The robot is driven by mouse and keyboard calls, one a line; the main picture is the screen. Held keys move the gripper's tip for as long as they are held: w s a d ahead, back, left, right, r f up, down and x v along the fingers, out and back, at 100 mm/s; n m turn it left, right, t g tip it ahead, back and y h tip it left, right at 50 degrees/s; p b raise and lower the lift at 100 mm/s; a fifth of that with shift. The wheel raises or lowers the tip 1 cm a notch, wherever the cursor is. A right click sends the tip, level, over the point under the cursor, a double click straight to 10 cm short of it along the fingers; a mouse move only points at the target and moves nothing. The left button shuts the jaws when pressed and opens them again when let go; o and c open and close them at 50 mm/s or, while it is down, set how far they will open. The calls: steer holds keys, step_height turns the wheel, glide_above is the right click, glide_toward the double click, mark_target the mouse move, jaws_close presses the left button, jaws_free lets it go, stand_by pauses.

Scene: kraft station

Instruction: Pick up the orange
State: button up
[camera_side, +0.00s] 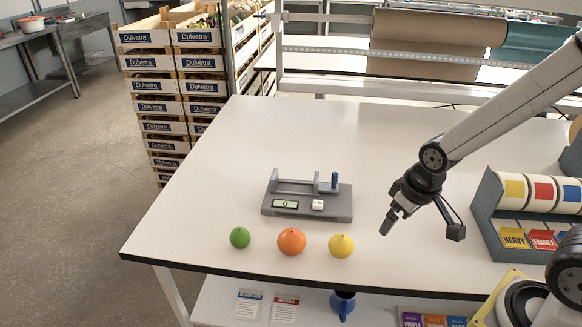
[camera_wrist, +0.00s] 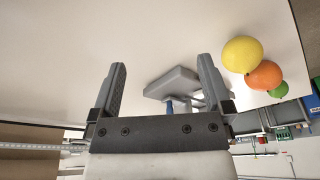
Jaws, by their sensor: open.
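The orange (camera_side: 291,241) sits on the white table near its front edge, between a green lime-like fruit (camera_side: 240,237) on the left and a yellow lemon-like fruit (camera_side: 341,245) on the right. My gripper (camera_side: 386,228) is above the table, to the right of the yellow fruit and apart from all three. In the wrist view my gripper (camera_wrist: 161,78) shows two spread fingers with nothing between them. The orange (camera_wrist: 265,75) is at the right there, partly overlapped by the yellow fruit (camera_wrist: 242,54), with the green fruit (camera_wrist: 279,90) beyond it.
A grey scale (camera_side: 308,203) with a small display stands behind the fruits. A label-roll dispenser (camera_side: 487,215) stands at the right of the table. The table's front edge (camera_side: 300,272) is close to the fruits. The left and back of the table (camera_side: 300,130) are clear.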

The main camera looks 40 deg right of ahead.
mark_target(292, 232)
steer(key=shift+w+a+r+n, duration=0.1)
steer(key=shift+w+a+n, duration=0.25)
steer(key=shift+w+n, duration=0.15)
steer(key=w+a+n, duration=0.2)
steer(key=n, duration=0.1)
steer(key=w+a+r+n, duration=0.1)
steer(key=w+a+n, duration=0.1)
steer(key=n, duration=0.1)
steer(key=w+a+n+g, duration=0.1)
steer(key=w+a+n, duration=0.1)
steer(key=w+a, duration=0.1)
steer(key=shift+r+n, duration=0.2)
steer(key=shift+n, duration=0.2)
steer(key=w+a+n, duration=0.1)
steer(key=a+n, duration=0.2)
steer(key=w+a+n+g, duration=0.1)
steer(key=a+n, duration=0.2)
steer(key=w+a+r+n, duration=0.1)
steer(key=w+a+n, duration=0.1)
steer(key=a+n, duration=0.1)
steer(key=shift+w+a+n+g, duration=0.1)
steer(key=shift+a+n+g, duration=0.2)
steer(key=shift+a, duration=0.1)
steer(key=shift+f, duration=1.3)
steer(key=shift+f, duration=0.1)
steer(key=shift+d+f, duration=0.1)
steer(key=shift+f, duration=2.4)
steer(key=c, duration=1.1)
